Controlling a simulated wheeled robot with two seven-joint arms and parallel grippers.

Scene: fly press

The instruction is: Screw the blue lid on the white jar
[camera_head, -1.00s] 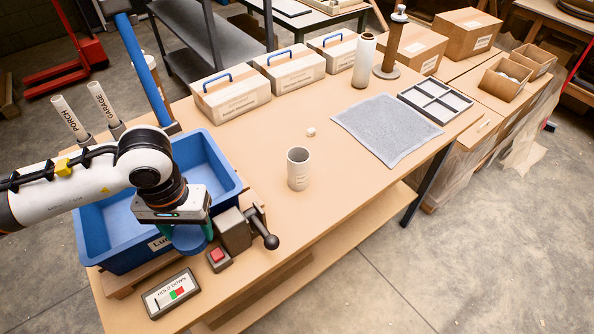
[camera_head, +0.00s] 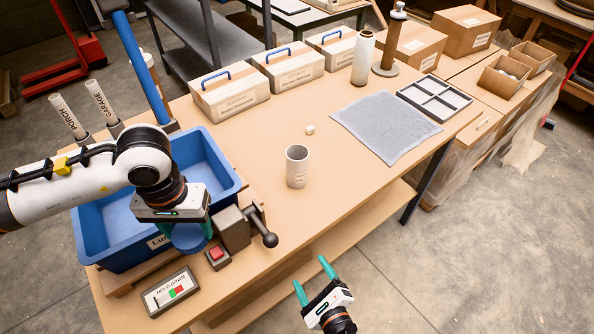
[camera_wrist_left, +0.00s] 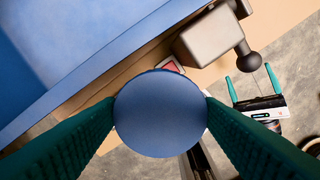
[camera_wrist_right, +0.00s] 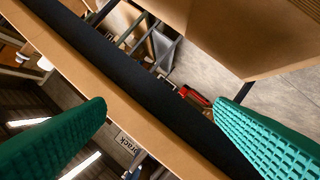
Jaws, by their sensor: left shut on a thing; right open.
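The white jar (camera_head: 297,167) stands upright and open-topped near the middle of the table. The blue lid (camera_head: 189,237) is held between the fingers of my left gripper (camera_head: 190,230), above the front edge of the blue bin. In the left wrist view the round lid (camera_wrist_left: 160,113) fills the space between the green fingers. My right gripper (camera_head: 314,280) is open and empty, in front of the table's front edge. The right wrist view shows its two green fingers (camera_wrist_right: 160,120) wide apart with nothing between them; neither jar nor lid shows there.
The blue bin (camera_head: 234,185) stands at the left. A grey block with a ball-ended lever (camera_head: 268,239), a red button (camera_head: 217,252) and a hold-down panel (camera_head: 171,292) are near the front. A grey cloth (camera_head: 387,128) and divided tray (camera_head: 434,98) lie right.

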